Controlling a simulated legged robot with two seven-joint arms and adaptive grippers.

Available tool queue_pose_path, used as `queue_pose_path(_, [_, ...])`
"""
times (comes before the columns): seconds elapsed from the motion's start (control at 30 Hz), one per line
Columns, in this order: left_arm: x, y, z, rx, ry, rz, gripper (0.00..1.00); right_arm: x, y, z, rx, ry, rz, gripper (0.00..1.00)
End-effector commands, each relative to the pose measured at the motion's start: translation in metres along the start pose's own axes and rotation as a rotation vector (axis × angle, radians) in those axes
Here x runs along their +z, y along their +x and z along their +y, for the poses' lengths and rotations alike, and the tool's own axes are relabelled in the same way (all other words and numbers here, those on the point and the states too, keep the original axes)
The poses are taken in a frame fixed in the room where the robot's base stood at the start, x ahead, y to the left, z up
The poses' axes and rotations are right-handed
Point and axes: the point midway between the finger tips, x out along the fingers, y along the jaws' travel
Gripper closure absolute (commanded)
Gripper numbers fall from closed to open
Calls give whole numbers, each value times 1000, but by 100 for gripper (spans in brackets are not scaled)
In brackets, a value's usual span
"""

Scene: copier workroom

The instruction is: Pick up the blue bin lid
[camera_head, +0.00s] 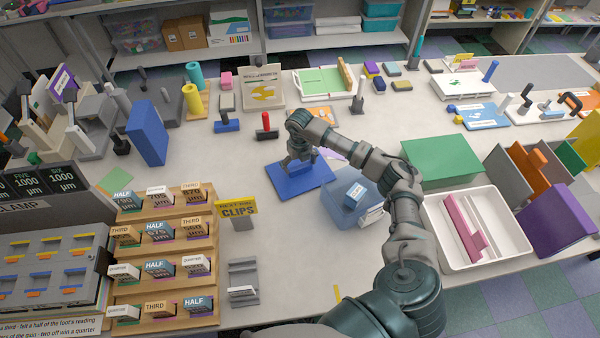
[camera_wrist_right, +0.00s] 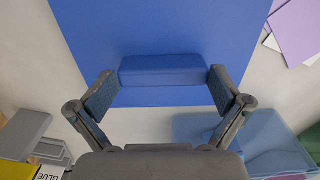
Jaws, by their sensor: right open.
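The blue bin lid (camera_head: 292,188) lies flat on the table in the middle of the head view. In the right wrist view it is a large blue panel (camera_wrist_right: 160,25) with a raised bar-shaped handle (camera_wrist_right: 163,70) near its close edge. My right gripper (camera_head: 300,162) is above the lid, pointing down. In the right wrist view its open fingers (camera_wrist_right: 163,80) stand on either side of the handle's ends, close to them; whether they touch is unclear. My left gripper is not in view.
A translucent blue bin (camera_head: 372,213) with a blue box inside stands right of the lid, close to my right forearm. A green panel (camera_head: 440,160) and a white tray (camera_head: 432,225) lie farther right. A yellow clips sign (camera_head: 237,208) stands to the left. Bare table lies in front.

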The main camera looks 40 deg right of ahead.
Motion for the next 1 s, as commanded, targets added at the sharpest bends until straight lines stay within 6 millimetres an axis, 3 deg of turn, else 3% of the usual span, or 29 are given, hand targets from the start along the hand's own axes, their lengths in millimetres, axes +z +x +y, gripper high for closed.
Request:
queue_pose_path(0.03, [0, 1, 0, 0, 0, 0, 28, -5, 9, 0, -8, -4, 19, 0])
queue_pose_path(0.13, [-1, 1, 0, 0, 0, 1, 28, -6, 11, -1, -7, -6, 24, 0])
queue_pose_path(0.27, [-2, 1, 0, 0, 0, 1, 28, -6, 12, 0, -6, -7, 26, 33])
queue_pose_path(0.33, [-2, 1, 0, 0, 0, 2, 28, -6, 12, 0, -6, -7, 26, 35])
queue_pose_path(0.4, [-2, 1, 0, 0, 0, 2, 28, -6, 12, 0, -5, -7, 26, 50])
queue_pose_path(0.47, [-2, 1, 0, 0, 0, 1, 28, -6, 12, 0, -5, -7, 25, 59])
queue_pose_path(0.67, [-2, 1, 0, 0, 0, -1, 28, -3, -12, 0, -3, -5, 17, 60])
queue_pose_path(1.0, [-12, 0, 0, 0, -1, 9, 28, -3, -82, 0, -3, -4, 11, 60])
